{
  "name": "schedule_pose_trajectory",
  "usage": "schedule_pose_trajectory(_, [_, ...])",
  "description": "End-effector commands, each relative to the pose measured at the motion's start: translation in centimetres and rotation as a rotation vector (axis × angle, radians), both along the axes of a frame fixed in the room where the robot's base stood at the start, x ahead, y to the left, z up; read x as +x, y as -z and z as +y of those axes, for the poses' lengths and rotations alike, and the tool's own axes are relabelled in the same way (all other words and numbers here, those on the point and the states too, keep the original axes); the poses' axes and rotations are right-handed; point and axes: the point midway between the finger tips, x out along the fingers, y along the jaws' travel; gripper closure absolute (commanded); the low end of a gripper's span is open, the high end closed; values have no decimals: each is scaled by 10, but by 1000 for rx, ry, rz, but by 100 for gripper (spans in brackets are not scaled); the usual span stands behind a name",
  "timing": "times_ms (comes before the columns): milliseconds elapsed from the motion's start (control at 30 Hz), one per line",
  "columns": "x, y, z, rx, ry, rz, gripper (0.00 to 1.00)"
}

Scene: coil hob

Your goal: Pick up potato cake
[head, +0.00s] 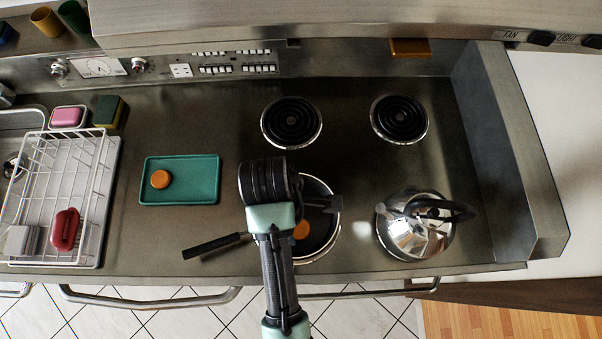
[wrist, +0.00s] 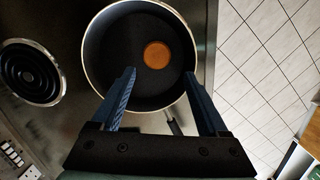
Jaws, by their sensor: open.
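One round orange-brown potato cake (head: 301,230) lies in a dark frying pan (head: 318,246), partly hidden by my arm in the head view. In the wrist view this cake (wrist: 157,55) lies on the pan's bare floor, right of the pan's centre. A second, similar cake (head: 161,179) lies on a teal tray (head: 205,190) to the left. My gripper is over the pan, its fingers (wrist: 160,75) open and empty in the wrist view. The cake appears between and beyond the fingertips, apart from them. The height gap is hard to judge.
The pan's handle (head: 212,246) points left. A shiny kettle (head: 415,234) stands close to the pan's right. Two coil burners (head: 291,122) are bare behind. A white dish rack (head: 108,190) stands at the left. The counter between tray and pan is clear.

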Motion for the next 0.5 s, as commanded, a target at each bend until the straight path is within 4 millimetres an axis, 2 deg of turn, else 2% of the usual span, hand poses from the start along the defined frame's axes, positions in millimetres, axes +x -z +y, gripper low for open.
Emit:
schedule_pose_trajectory(133, [-1, 20, -3, 0, 2, 1, 23])
schedule_pose_trajectory(367, [0, 34, -5, 0, 2, -2, 23])
schedule_pose_trajectory(500, [1, 50, -7, 0, 3, 0, 23])
